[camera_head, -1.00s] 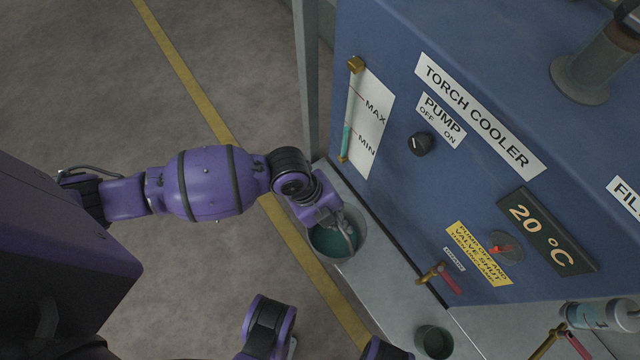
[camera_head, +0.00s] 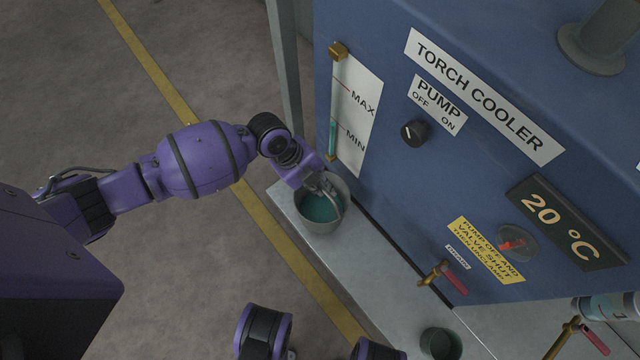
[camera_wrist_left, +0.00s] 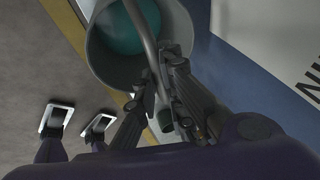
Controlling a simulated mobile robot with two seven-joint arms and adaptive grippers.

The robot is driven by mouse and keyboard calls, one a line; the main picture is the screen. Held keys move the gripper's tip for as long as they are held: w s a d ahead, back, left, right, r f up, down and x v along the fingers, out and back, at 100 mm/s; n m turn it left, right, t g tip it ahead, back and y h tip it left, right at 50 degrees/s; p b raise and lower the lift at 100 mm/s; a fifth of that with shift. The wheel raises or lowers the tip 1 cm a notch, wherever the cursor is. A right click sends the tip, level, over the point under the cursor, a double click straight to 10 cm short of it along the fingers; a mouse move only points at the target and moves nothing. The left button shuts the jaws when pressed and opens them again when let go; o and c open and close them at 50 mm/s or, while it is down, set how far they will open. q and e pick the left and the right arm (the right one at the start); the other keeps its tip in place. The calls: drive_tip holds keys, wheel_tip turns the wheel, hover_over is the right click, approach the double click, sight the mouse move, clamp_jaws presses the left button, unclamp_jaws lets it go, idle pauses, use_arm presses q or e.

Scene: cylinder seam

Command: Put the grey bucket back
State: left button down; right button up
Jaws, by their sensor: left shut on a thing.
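The grey bucket (camera_head: 322,222), with teal liquid inside, is at the left end of the grey ledge in front of the blue torch cooler (camera_head: 400,190). I cannot tell whether its base touches the ledge. My left gripper (camera_head: 328,190) is shut on the bucket's handle at its upper side. In the left wrist view the bucket (camera_wrist_left: 105,65) fills the top, with the curved handle running down between the fingers of my left gripper (camera_wrist_left: 160,90). The right gripper cannot be made out; only purple links of mine show at the bottom.
The grey ledge (camera_head: 385,270) runs along the cooler's foot. A small dark cup (camera_head: 440,343) stands farther along it. A brass drain valve with a red handle (camera_head: 452,280) sticks out between. A grey post (camera_head: 284,80) rises behind the bucket. Floor at left is clear.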

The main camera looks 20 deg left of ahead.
use_arm(q)
wheel_tip(320, 180, down, 6)
drive_tip(key=w+b, duration=0.2)
drive_tip(key=shift+w+a, duration=0.4)
drive_tip(key=shift+a, duration=0.05)
drive_tip(key=shift+r, duration=0.1)
drive_tip(key=shift+b, duration=0.3)
drive_tip(key=c, duration=1.8)
unclamp_jaws()
drive_tip(key=shift+f, duration=0.2)
drive_tip(key=shift+c, duration=0.2)
